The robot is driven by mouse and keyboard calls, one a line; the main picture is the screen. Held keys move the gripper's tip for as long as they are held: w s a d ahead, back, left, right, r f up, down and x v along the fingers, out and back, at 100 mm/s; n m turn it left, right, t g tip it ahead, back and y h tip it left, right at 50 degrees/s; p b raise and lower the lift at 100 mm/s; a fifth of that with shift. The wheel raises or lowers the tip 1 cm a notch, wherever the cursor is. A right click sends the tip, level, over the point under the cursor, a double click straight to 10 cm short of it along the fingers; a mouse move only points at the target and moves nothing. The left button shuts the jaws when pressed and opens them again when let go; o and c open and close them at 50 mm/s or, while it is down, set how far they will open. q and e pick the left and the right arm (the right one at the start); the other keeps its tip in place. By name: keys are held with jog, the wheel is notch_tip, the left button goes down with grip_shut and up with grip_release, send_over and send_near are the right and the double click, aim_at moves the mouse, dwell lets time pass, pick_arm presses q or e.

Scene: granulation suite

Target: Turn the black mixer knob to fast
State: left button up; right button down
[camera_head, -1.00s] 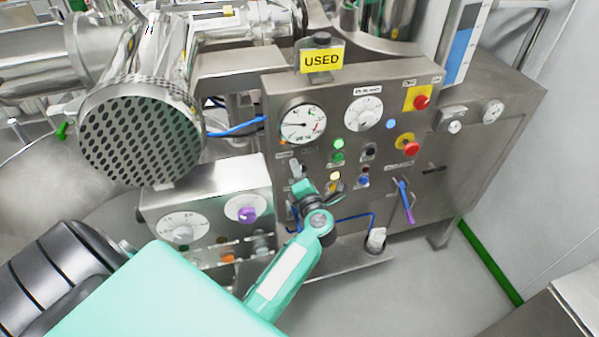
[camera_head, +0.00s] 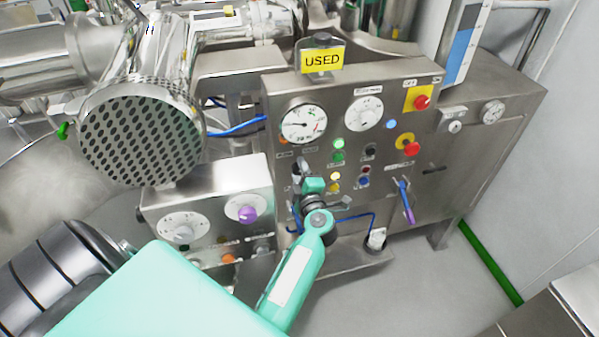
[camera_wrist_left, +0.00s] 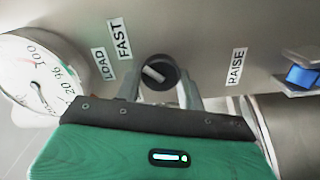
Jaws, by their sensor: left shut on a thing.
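The black mixer knob (camera_wrist_left: 160,71) shows in the left wrist view, round with a white bar slanting to the upper left. The FAST label (camera_wrist_left: 120,38) lies to its upper left, with the LOAD label (camera_wrist_left: 102,63) beside that label. My left gripper (camera_wrist_left: 160,82) is shut on the knob, one finger on each side. In the head view my left gripper (camera_head: 304,176) is at the lower left of the steel control panel (camera_head: 425,180), and the knob is mostly hidden there. My right gripper is not in view.
Near the gripper are several small lamps and buttons, with a round gauge (camera_head: 303,124) above. A red emergency button (camera_head: 411,149) and a purple-handled lever (camera_head: 406,203) are to the right. A lower box with a purple knob (camera_head: 246,213) stands to the left.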

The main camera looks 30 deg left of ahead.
pick_arm(q)
jog(key=shift+f, duration=0.1)
dwell(0.4)
jog(key=o, duration=1)
jog(key=shift+c, duration=0.2)
